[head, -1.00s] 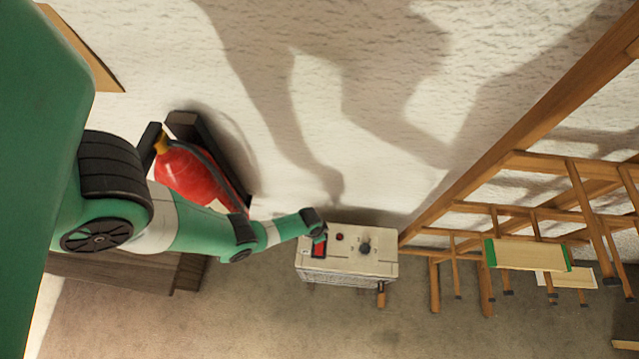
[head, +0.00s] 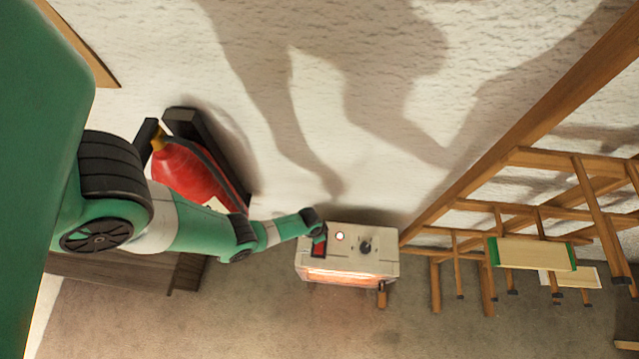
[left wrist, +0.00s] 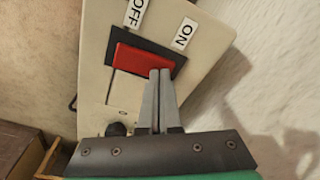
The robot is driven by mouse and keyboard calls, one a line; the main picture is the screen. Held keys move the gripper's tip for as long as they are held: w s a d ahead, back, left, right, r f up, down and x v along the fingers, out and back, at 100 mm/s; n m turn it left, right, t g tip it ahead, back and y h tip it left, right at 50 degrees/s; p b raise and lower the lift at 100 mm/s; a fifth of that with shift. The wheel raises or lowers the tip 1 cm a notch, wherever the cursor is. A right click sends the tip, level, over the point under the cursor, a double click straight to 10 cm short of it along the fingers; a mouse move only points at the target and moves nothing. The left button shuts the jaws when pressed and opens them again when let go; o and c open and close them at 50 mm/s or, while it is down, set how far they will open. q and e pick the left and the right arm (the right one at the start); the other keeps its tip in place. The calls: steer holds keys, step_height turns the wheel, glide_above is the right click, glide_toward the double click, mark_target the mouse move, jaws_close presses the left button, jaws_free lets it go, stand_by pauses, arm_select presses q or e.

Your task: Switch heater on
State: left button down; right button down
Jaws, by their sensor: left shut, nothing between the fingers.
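The heater (head: 375,262) is a white box against the wall, with its front glowing orange and a small round lamp (head: 340,236) lit on top. Its dark knob (head: 365,246) stands right of the lamp. The red rocker switch (left wrist: 145,64) sits in a black frame between OFF and ON labels in the left wrist view. My left gripper (left wrist: 160,72) is shut and empty, its tips at the switch's edge on the ON side; I cannot tell whether they touch it. In the head view my left gripper (head: 320,232) is over the heater's left end. My right gripper is not in view.
A red fire extinguisher (head: 188,172) in a dark holder is on the wall left of the heater, beneath my left arm. A wooden rack (head: 520,160) with a green-ended board (head: 533,254) stands close on the right. The floor in front of the heater is clear.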

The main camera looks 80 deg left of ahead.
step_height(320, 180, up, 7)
steer(key=p, duration=0.6)
steer(key=shift+p, duration=0.3)
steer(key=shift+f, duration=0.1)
